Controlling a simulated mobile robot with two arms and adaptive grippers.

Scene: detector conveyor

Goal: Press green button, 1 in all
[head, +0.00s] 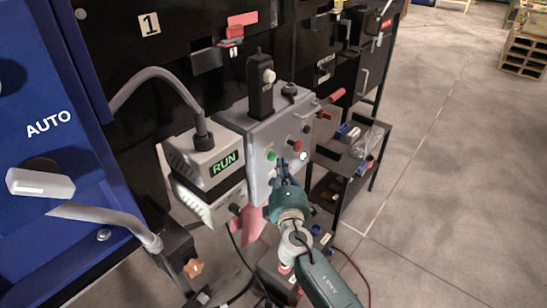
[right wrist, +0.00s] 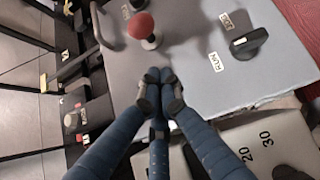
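A small green button (head: 271,155) is on the front face of a grey control box (head: 262,133) in the middle of the head view. My right gripper (head: 283,168) is in front of that face, just below and right of the green button; whether it touches the face I cannot tell. In the right wrist view its fingers (right wrist: 160,84) are drawn together with nothing seen between them. I cannot make out the green button there. My left gripper is not in view.
Beside it are a dark red knob (head: 296,145) and a bright white button (head: 303,156). A box with a green RUN display (head: 224,163) stands to the left. The right wrist view shows a red ball-topped knob (right wrist: 140,25) and a black rotary switch (right wrist: 250,42). Floor at right is open.

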